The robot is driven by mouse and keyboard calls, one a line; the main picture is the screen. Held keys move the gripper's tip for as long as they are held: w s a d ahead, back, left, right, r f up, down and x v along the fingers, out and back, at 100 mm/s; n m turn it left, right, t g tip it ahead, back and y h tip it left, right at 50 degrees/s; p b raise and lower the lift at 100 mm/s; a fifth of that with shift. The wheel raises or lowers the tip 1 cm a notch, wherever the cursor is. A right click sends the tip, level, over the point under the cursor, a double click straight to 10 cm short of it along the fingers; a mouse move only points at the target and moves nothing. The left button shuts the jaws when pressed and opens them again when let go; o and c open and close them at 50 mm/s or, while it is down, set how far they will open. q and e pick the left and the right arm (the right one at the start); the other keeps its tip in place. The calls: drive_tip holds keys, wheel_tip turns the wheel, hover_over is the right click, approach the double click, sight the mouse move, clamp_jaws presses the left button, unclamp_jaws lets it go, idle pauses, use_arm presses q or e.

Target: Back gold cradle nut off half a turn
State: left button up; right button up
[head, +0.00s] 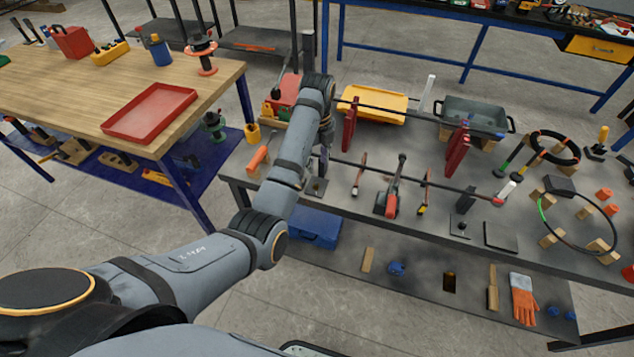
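My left arm reaches in from the left over the grey workbench (420,217). Its wrist hangs down at the bench's left part, and my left gripper (322,168) points down at the left end of the front bar (450,183). A small dark cradle base (316,188) shows right below the gripper. The gold nut cannot be made out; the gripper and wrist cover that spot. The fingers are too small and dark to tell open from shut. A second dark cradle (464,203) stands near the bar's right end. My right gripper is out of view.
Red uprights (457,145) hold a rear bar. Red-handled clamp tools (388,198) stand by the front bar. A yellow tray (374,105), a grey bin (474,117) and a black ring (556,147) lie behind and right. A wooden table (60,90) with a red tray (150,112) stands left.

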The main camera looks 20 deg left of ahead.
sight(317, 185)
use_arm(q)
wheel_tip(317, 185, down, 10)
drive_tip(key=shift+r, duration=0.1)
clamp_jaws()
idle(0.4)
